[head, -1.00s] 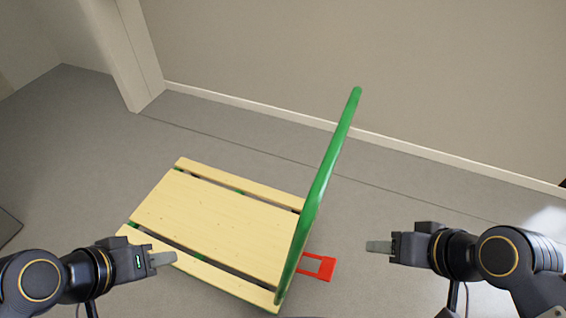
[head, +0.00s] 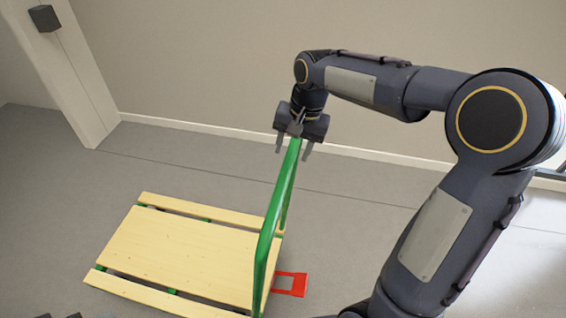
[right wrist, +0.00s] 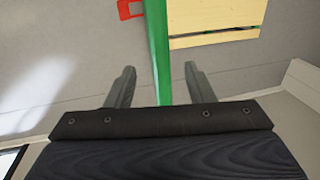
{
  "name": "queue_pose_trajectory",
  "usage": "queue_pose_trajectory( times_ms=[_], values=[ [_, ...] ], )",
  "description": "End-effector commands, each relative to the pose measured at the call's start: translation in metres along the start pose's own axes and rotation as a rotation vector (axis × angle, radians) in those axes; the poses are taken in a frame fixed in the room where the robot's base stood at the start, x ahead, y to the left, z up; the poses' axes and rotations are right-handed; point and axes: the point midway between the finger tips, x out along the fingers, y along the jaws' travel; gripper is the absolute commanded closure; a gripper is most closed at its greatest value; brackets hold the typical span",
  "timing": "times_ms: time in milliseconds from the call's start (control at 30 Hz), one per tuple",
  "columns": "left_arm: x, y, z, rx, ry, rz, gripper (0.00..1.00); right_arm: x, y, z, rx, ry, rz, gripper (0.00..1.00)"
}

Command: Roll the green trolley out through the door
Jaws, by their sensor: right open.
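The green trolley has a pale slatted wood deck (head: 175,250) low on the floor and a tall green push handle (head: 264,245) at its right end. A red pedal (head: 293,284) sticks out beyond the handle. My right gripper (head: 293,147) is open at the far upper end of the handle, pointing down, one finger on each side of the bar. In the right wrist view the green bar (right wrist: 157,45) runs between the two open fingers, with gaps on both sides. My left gripper is not in the head view. No door can be clearly made out.
A pale pillar (head: 70,75) with a dark box (head: 44,18) stands at the upper left. A beige wall (head: 210,60) with a white skirting runs behind the trolley. The grey floor (head: 50,180) left of the deck is clear.

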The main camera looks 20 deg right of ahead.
Motion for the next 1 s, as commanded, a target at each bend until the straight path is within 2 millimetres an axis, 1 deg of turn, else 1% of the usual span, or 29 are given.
queue_pose_trajectory(
  times_ms=[200,400,533,800,1000],
  values=[
    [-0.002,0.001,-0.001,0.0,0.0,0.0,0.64,0.035,0.001,0.001,-0.001,-0.006,0.003,0.51],
    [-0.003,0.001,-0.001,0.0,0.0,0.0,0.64,0.061,0.001,0.001,-0.003,-0.003,0.001,0.51],
    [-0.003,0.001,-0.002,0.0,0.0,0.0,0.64,0.07,0.001,0.001,-0.002,-0.002,0.001,0.51],
    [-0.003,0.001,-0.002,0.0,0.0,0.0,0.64,0.071,0.001,0.001,-0.002,-0.001,-0.001,0.51],
    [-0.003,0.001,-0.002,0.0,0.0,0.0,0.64,0.071,0.001,0.001,-0.002,-0.001,-0.001,0.78]
  ],
)
